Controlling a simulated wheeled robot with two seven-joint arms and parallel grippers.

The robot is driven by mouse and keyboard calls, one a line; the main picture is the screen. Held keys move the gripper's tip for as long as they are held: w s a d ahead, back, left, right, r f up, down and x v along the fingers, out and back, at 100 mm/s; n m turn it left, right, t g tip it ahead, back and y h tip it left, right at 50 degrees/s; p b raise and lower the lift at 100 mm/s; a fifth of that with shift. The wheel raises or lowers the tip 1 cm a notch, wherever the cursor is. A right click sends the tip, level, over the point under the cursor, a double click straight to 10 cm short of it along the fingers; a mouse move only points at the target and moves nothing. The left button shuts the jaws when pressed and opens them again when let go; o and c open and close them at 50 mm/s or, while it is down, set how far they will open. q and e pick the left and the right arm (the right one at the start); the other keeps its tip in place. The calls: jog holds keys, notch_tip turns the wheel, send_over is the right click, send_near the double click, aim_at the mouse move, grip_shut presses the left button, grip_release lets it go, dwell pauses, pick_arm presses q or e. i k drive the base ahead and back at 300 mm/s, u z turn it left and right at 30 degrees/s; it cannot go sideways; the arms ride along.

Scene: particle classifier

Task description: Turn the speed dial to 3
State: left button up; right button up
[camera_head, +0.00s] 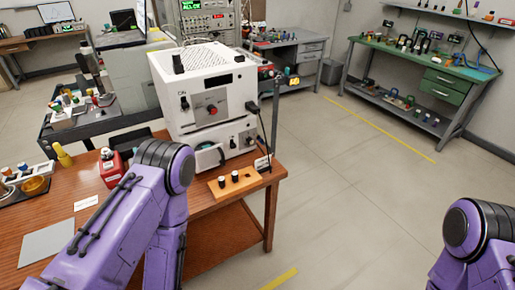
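The white particle classifier (200,84) stands on the wooden table, with its front face toward me. A red knob (211,109) sits on the front of its upper box. A small dark knob (232,143) shows on the front of the lower white unit (240,137). Labels and numbers are too small to read, so I cannot tell which knob is the speed dial or where it points. My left arm shows at the lower left, in front of the table, and my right arm at the lower right edge. Neither gripper is in view.
A thin dark post (275,118) rises right of the machine. The floor (335,190) to the right is clear.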

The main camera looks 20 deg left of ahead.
aim_at(250, 140)
jog(key=z, duration=0.8)
jog(key=i, duration=5)
jog(key=u, duration=4.7)
jog(key=i, duration=1.65)
jog(key=u, duration=0.05)
